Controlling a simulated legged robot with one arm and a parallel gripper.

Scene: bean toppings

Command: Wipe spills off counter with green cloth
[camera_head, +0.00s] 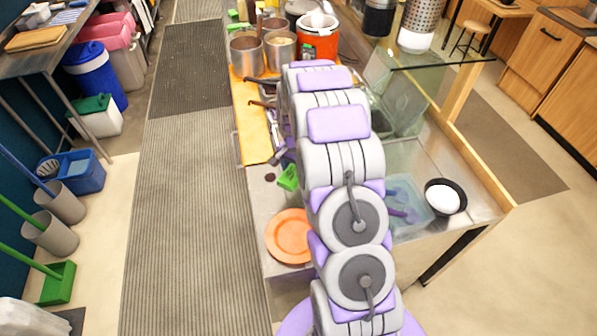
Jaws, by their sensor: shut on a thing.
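The green cloth (288,178) is a small bright green piece at the left side of my arm, over the metal counter (262,205). My gripper (286,160) is mostly hidden behind my own arm; only a dark and purple part shows just above the cloth. It appears shut on the cloth. Whether the cloth touches the counter cannot be told. A small dark brown spot (270,177), which looks like a spill, lies on the counter just left of the cloth. Counter behind my arm is hidden.
An orange plate (289,236) lies on the near counter. A yellow board (254,130) and metal pots (246,54) stand farther back. A black bowl (445,196) and clear tub (408,205) are right of my arm, near a glass shelf (440,57). The left aisle is clear.

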